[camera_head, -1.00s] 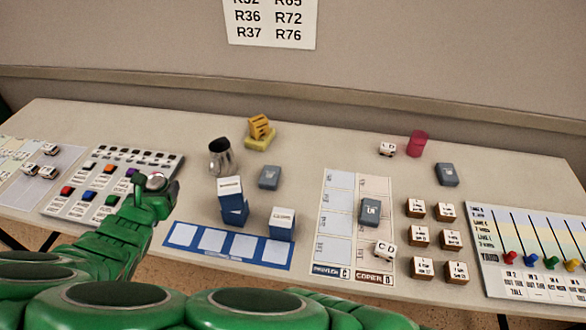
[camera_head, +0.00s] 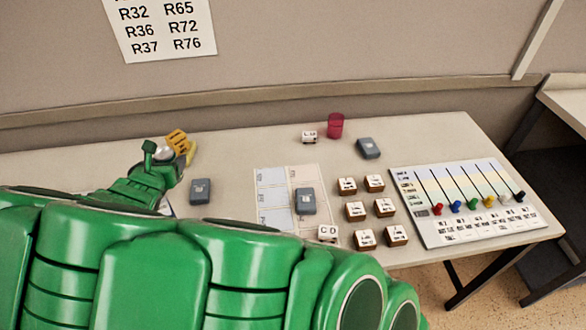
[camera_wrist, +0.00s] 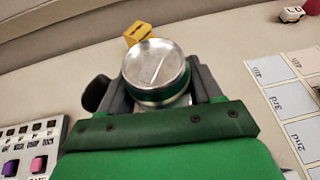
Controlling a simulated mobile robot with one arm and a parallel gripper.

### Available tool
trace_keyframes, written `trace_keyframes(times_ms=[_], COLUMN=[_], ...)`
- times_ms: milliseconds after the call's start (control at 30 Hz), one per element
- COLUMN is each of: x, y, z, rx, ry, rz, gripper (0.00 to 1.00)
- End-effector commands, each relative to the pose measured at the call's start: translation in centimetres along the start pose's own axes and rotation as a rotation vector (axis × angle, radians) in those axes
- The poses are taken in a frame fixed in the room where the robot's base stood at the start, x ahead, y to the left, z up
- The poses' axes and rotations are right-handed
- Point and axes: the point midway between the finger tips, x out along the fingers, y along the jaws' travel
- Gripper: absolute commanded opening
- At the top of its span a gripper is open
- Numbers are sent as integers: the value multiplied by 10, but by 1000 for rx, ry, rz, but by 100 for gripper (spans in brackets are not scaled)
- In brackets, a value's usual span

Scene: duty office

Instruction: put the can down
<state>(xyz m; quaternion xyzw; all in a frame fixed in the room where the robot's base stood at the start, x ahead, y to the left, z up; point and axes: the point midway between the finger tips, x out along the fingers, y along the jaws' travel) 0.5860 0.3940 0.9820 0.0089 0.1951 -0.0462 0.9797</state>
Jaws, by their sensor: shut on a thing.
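The can (camera_wrist: 157,68) is a silver cylinder with a flat round top and a dark green band below it. In the wrist view it sits between the two grey fingers of my gripper (camera_wrist: 160,88), which is shut on it. In the head view my gripper (camera_head: 160,163) is over the left part of the table, just in front of a yellow object. Only a small silver part of the can (camera_head: 163,153) shows there. I cannot tell whether its base touches the table.
The yellow object (camera_head: 178,142) is close behind the can. A grey box (camera_head: 200,191) lies to the right on the table (camera_head: 235,150). A card with another grey box (camera_head: 305,201), several lettered blocks and a slider board (camera_head: 470,205) are farther right. A red cup (camera_head: 335,126) stands at the back.

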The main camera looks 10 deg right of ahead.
Motion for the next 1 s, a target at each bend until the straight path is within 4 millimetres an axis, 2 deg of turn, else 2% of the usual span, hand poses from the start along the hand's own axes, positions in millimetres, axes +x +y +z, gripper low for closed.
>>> trace_keyframes(times_ms=[33,200,500,700,1000], x=[10,39,84,106,129], y=[-14,-57,-143,-205,-302], z=[3,9,19,22,22], rx=[7,35,89,123,179], ry=[0,0,-2,-1,0], rz=[-22,-87,-214,-301,-437], gripper=[36,36,36,36,36])
